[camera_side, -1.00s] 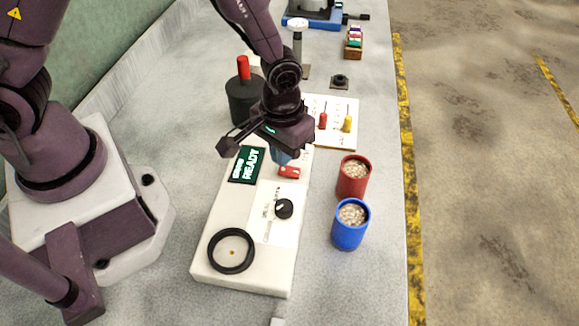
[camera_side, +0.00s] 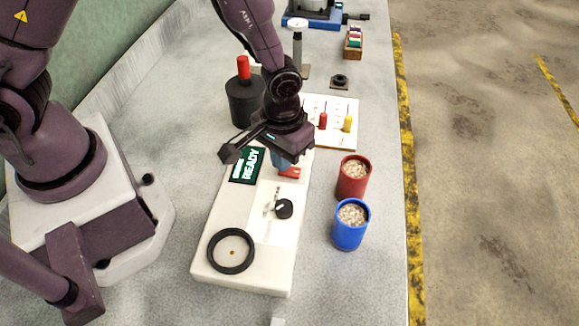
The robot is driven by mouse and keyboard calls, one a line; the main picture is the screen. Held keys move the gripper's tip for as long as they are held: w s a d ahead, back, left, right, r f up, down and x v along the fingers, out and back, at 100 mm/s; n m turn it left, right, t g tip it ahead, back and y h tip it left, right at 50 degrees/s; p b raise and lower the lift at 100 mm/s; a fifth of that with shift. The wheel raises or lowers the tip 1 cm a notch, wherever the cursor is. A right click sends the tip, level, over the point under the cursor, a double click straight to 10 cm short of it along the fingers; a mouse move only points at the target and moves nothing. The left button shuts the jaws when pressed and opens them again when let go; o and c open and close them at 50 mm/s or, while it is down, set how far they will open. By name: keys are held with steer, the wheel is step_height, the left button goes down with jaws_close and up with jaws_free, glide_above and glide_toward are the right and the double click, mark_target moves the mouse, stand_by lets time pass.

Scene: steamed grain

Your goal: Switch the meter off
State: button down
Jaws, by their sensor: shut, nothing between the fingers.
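The meter (camera_side: 215,215) is a long white box lying on the grey bench, with a green display (camera_side: 247,165) that reads READY. A black knob (camera_side: 284,208) sits on a printed panel, and a black ring (camera_side: 231,251) is at the near end. A red switch (camera_side: 290,172) is near the meter's far right part. My gripper (camera_side: 281,166) points down with its bluish fingers shut and empty, right at the red switch. The fingers partly hide the switch, and I cannot tell whether they touch it.
A red cup (camera_side: 353,178) and a blue cup (camera_side: 350,225) of grain stand right of the meter. Behind are a black canister (camera_side: 244,100) with a red top and a white board (camera_side: 343,105) with red and yellow handles. The bench front right is clear.

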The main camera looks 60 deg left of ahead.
steer(key=shift+f, duration=0.5)
steer(key=shift+r, duration=3.5)
steer(key=shift+s+m, duration=0.15)
steer(key=shift+m, duration=0.15)
steer(key=s+a+r+m+t, duration=0.1)
steer(key=s+a+r, duration=0.4)
steer(key=r, duration=0.6)
steer(key=s+a+r+m+t, duration=0.1)
steer(key=s+a+r+t, duration=0.3)
steer(key=r, duration=0.7)
steer(key=s+a, duration=0.1)
steer(key=s, duration=0.1)
steer(key=shift+s+a+r+t, duration=0.3)
steer(key=shift+s+a+r, duration=0.05)
steer(key=shift+a, duration=0.05)
